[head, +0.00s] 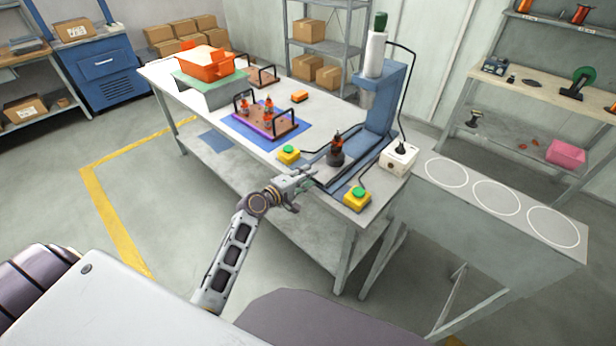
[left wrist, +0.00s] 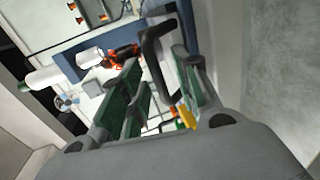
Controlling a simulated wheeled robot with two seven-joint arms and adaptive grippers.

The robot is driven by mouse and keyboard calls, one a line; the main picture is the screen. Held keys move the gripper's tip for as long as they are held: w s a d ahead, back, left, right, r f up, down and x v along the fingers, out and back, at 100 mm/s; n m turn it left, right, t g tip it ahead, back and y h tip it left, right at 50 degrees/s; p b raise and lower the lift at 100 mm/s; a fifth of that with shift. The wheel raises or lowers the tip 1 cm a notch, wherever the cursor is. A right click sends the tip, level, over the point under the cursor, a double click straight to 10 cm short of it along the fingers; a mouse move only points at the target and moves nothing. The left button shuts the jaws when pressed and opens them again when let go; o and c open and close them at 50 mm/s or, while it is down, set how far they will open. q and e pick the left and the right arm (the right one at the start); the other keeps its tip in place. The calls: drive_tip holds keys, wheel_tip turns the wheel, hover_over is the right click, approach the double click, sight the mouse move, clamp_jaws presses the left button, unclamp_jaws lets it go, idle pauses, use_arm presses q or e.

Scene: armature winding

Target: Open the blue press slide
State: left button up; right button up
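The blue press (head: 383,108) stands on the right end of the workbench, with a white and green cylinder on top. A dark armature with some orange (head: 337,150) stands at the front of its base, where the slide is; it also shows in the left wrist view (left wrist: 122,54). My left gripper (head: 309,179) is at the bench's front edge, just in front of the press base. In the left wrist view, its green-padded fingers (left wrist: 160,88) are apart, and a black bar handle (left wrist: 157,42) shows between them. I cannot tell whether they touch it. My right gripper is out of view.
Two yellow boxes with green buttons (head: 289,154) (head: 356,199) flank the press base. A white socket box (head: 398,158) with a cable stands to the right. A fixture tray on a blue mat (head: 240,128) lies left. A side table with white circles (head: 497,198) adjoins.

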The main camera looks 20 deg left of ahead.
use_arm(q)
drive_tip(key=v, duration=1.1)
idle(0.3)
idle(0.8)
